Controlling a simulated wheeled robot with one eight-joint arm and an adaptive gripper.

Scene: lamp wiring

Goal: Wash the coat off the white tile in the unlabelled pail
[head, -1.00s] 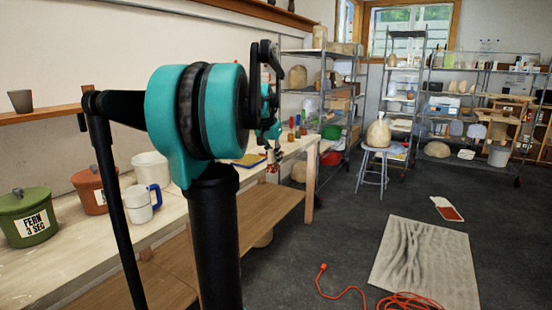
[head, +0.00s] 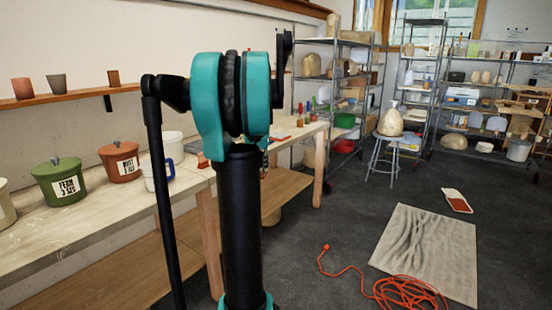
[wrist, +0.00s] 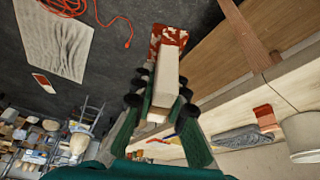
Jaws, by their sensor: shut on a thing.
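My gripper (wrist: 162,92) is shut on a long pale block in the wrist view, taken to be the white tile (wrist: 166,68). Its far end (wrist: 168,37) is mottled rust-red and white. In the head view my arm hides the gripper and the tile. A white pail (head: 170,146) with no label in sight stands on the bench behind a white mug with a blue handle (head: 157,176). A white vessel, likely this pail, shows at the right edge of the wrist view (wrist: 303,136). The tile is apart from it.
A green pail labelled FERN (head: 60,182) and a lidded rust-red labelled pail (head: 119,162) stand left of the mug. A cream pail (head: 5,206) is cut off by the left edge. An orange cord (head: 405,293) and a grey mat (head: 425,255) lie on the floor.

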